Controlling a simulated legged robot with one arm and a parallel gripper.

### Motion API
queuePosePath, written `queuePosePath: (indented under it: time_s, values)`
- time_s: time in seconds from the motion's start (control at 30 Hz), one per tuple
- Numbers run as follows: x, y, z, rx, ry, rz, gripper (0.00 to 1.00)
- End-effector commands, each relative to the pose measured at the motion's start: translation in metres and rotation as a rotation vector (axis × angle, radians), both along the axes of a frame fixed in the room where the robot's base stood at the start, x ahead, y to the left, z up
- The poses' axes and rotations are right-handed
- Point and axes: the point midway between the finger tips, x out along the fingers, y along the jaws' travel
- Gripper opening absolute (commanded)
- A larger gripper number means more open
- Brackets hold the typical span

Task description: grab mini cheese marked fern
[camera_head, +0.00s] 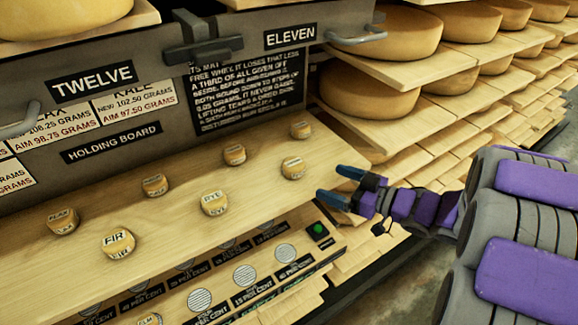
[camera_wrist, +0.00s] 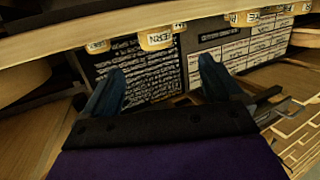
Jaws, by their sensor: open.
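The mini cheese marked FERN (camera_wrist: 158,38) is a small orange-yellow wheel with a pale label, seen upside down near the top of the wrist view, beyond the gap between my fingers. In the head view it seems to be the mini cheese (camera_head: 293,168) on the right part of the holding board, closest to my gripper; its label is too small to read surely there. My gripper (camera_head: 341,186) has its two blue fingers apart and empty, just right of that cheese and not touching it. The fingers also show in the wrist view (camera_wrist: 161,70).
Other mini cheeses stand on the wooden board (camera_head: 130,215), including RYE (camera_head: 214,204) and FIR (camera_head: 118,242); one is behind (camera_head: 301,130) and one left (camera_head: 235,155) of the nearest cheese. Below is a panel with round grilles and a green button (camera_head: 318,230). Shelves of large wheels (camera_head: 390,32) stand right.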

Motion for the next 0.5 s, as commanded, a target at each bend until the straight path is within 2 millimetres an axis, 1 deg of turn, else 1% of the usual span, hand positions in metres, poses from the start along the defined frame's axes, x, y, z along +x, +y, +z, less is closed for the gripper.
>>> queuePosePath:
  time_s: [0.17, 0.23, 0.5]
  values:
    - [0.016, 0.012, -0.007, 0.008, 0.003, -0.001, 0.93]
    - [0.021, 0.02, -0.007, 0.009, 0.0, -0.001, 0.93]
    - [0.042, 0.064, -0.014, -0.002, 0.0, -0.002, 0.93]
